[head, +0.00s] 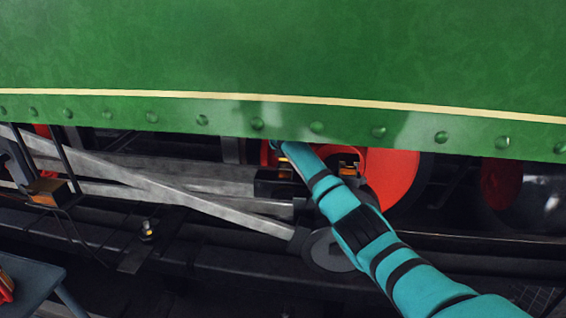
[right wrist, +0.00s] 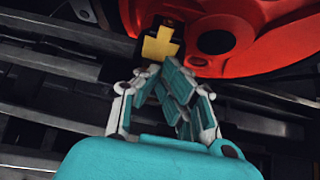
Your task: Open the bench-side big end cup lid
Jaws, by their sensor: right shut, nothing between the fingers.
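Two small brass cups sit on the dark big end block (head: 270,185) of the rod, in front of the red wheel (head: 395,185). The left cup (head: 286,163), on the side of the blue-grey bench (head: 30,280), is partly hidden by my right arm; the other cup (head: 349,168) is just right of the arm. In the right wrist view a brass cup (right wrist: 160,44) stands just beyond the fingertips of my right gripper (right wrist: 158,74). The gripper is shut and empty; contact with the cup cannot be told. The lid's position is unclear. My left gripper is out of view.
The riveted green side skirt (head: 317,127) overhangs the gear close above my arm. Grey rods (head: 150,175) run left of the block. A separate brass-topped oiler (head: 147,230) stands lower left, and another brass box (head: 48,190) is farther left.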

